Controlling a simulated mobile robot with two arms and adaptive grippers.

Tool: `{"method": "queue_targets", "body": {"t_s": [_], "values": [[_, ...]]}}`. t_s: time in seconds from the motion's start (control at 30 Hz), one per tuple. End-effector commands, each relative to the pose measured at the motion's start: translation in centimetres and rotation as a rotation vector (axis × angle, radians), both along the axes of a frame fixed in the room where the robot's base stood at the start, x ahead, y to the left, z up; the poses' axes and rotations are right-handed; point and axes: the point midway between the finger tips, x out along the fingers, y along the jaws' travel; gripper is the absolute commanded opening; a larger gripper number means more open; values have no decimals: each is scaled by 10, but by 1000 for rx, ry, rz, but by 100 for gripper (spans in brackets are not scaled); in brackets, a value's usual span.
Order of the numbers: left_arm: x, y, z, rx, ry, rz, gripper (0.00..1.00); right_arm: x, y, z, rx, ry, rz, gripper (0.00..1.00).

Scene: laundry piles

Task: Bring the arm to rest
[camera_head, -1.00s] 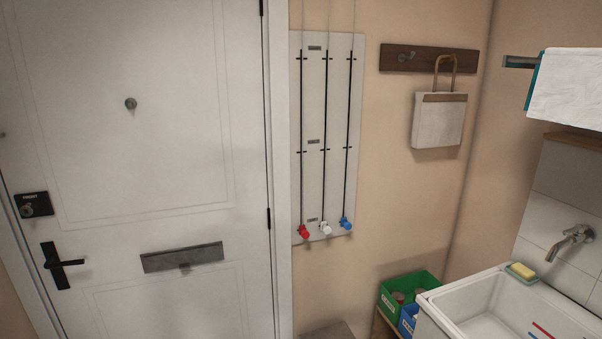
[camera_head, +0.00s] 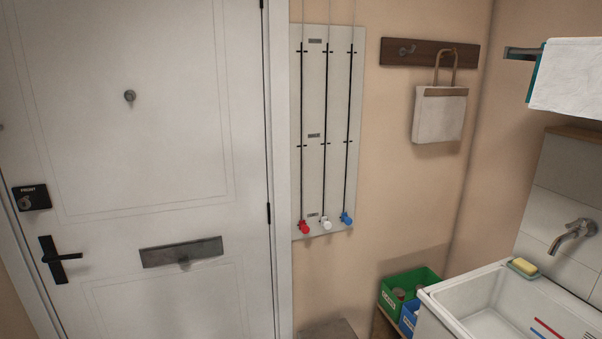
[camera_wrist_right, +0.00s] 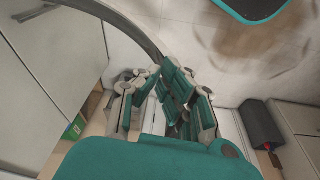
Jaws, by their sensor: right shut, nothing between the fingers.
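My right gripper (camera_wrist_right: 165,98) shows in the right wrist view, with teal pads and grey links. Its fingers are drawn together with nothing between them. It hangs over a pale surface and touches no object that I can make out. Neither gripper shows in the head view, and my left gripper is in no view.
In the head view, a white door (camera_head: 150,80) fills the left. A white sink (camera_head: 455,305) with a yellow sponge (camera_head: 523,266) is at the lower right, beside green (camera_head: 425,277) and blue (camera_head: 408,320) bins. A towel (camera_head: 570,80) hangs above.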

Motion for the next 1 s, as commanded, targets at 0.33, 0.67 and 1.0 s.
{"method": "queue_targets", "body": {"t_s": [0.33, 0.67, 1.0], "values": [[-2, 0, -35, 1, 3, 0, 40, -87, -12, -212, -11, 97, 18, 0], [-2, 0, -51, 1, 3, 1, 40, -182, -31, -295, -19, 144, 31, 0], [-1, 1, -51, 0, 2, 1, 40, -194, -33, -299, -20, 148, 32, 0]]}}
